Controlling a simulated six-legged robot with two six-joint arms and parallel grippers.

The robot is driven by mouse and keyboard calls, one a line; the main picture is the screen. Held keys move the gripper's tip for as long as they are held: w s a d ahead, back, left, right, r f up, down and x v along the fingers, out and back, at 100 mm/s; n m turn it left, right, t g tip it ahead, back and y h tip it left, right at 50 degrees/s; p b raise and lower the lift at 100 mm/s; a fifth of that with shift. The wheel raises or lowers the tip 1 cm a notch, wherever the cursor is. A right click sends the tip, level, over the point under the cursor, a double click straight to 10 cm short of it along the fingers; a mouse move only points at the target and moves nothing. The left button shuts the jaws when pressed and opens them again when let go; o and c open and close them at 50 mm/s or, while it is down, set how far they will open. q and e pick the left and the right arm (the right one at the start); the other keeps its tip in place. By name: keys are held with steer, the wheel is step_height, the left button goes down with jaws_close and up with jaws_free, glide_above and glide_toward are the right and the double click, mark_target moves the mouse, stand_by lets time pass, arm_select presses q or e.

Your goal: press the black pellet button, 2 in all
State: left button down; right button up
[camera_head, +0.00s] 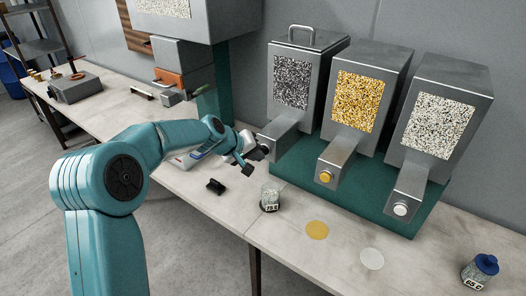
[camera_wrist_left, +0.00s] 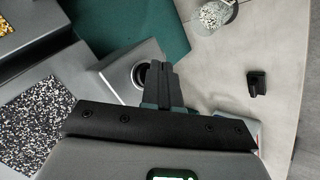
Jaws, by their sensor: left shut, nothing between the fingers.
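The dispenser with black-speckled pellets (camera_head: 291,83) is the leftmost of three, and its spout (camera_head: 286,133) points toward the front. My left gripper (camera_head: 256,158) is shut and empty, with its fingertips right at the front end of that spout. In the left wrist view the black button (camera_wrist_left: 140,75) shows as a dark disc in a pale ring on the spout's end. The shut fingers (camera_wrist_left: 159,70) cover its right side there; I cannot tell whether they touch it. A glass jar (camera_head: 269,197) with pale contents stands on the table below, in front of the dispensers. My right gripper is out of view.
The yellow button (camera_head: 325,176) and white button (camera_head: 401,208) are on the neighbouring spouts. A yellow disc (camera_head: 317,230) and a pale disc (camera_head: 371,259) mark the table. A small black piece (camera_head: 215,186) lies left of the jar. A blue-lidded jar (camera_head: 480,271) stands far right.

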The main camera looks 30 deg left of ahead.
arm_select(q)
steer(key=shift+w, duration=0.4)
stand_by(0.4)
steer(key=shift+s+b, duration=0.6)
steer(key=shift+s, duration=0.35)
steer(key=s+b, duration=0.2)
steer(key=s, duration=0.1)
steer(key=s+b, duration=0.1)
steer(key=s, duration=0.1)
steer(key=shift+a+b, duration=0.25)
steer(key=shift+b, duration=0.05)
